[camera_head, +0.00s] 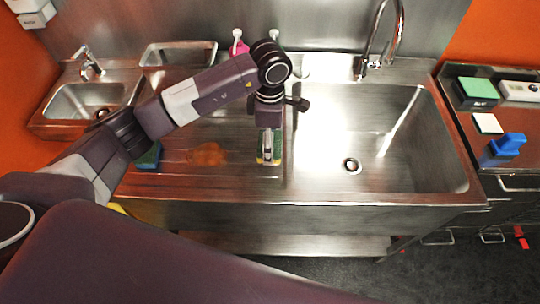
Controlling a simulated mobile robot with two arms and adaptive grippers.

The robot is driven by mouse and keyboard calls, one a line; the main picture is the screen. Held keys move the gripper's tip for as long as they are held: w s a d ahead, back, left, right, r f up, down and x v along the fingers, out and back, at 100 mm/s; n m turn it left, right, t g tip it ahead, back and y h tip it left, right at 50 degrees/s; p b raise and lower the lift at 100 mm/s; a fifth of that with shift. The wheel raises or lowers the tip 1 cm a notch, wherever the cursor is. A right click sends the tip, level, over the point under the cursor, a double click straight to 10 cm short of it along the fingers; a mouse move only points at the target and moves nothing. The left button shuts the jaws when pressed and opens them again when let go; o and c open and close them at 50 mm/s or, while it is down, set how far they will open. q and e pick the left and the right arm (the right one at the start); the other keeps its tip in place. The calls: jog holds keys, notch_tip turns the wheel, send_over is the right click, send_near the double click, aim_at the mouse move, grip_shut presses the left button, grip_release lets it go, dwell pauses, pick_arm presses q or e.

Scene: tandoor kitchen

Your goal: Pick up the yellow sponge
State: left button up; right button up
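A sponge (277,147) with green and yellow parts lies on the steel drainboard, just left of the large sink basin. My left gripper (267,154) points down right over it and hides much of it. The fingers look close to or touching the sponge, but I cannot tell whether they are closed on it. My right gripper is not in view.
The large sink basin (350,135) is empty, with a tall faucet (375,62) behind it. An orange-brown stain (207,154) marks the drainboard. A small basin (88,100) is at the left. Green, white and blue items, including a blue object (505,145), sit on the right counter.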

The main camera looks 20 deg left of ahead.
pick_arm(q)
notch_tip(320, 180, up, 13)
jog(key=b, duration=0.3)
jog(key=shift+o, duration=0.8)
jog(key=c, duration=0.5)
jog(key=shift+f, duration=0.2)
